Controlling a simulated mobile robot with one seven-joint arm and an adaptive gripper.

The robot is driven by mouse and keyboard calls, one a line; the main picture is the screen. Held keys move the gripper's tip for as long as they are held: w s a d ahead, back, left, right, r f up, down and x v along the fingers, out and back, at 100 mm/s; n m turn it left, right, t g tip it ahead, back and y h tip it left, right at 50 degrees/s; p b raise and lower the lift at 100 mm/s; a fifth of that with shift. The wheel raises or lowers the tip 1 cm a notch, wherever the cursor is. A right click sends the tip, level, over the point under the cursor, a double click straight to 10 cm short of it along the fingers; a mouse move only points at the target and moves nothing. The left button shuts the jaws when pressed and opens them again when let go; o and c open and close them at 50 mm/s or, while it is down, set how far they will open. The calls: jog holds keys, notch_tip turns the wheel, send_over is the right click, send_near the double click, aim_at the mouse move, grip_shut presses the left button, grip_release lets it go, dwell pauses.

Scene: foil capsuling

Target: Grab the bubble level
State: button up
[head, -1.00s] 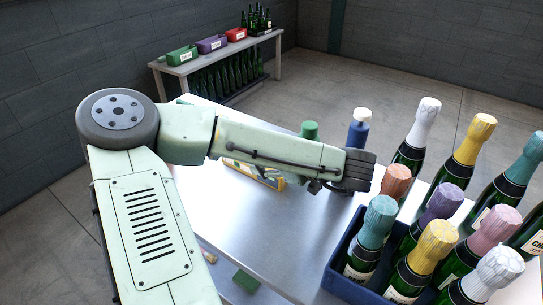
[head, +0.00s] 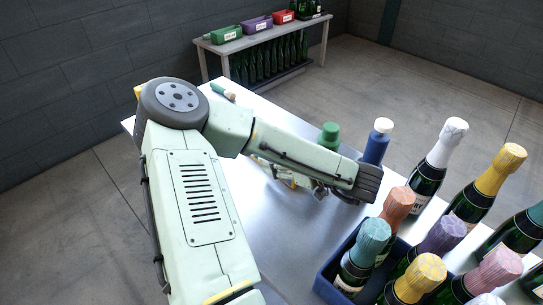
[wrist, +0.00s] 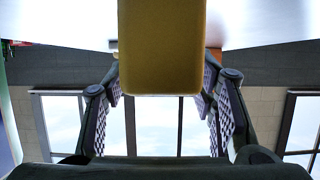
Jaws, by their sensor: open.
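The bubble level is a yellow bar on the metal table, mostly hidden behind my forearm in the head view; a small yellow part (head: 286,181) shows below the arm. In the wrist view a yellow block (wrist: 160,45), which looks like the end of the level, fills the top middle, between and in front of my fingers. My gripper (wrist: 160,82) is open, with one patterned finger pad on each side of the block and gaps showing lower down. I cannot tell whether the pads touch it.
A blue crate (head: 328,283) of foil-topped bottles stands at the front right, with more bottles beside it. A green-capped item (head: 329,135) and a blue bottle with a white cap (head: 377,142) stand behind my arm. The metal table (head: 285,235) is bare near the front.

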jog(key=shift+p+x, duration=0.4)
jog(key=shift+x, duration=0.75)
jog(key=shift+w+a, duration=0.3)
grip_shut()
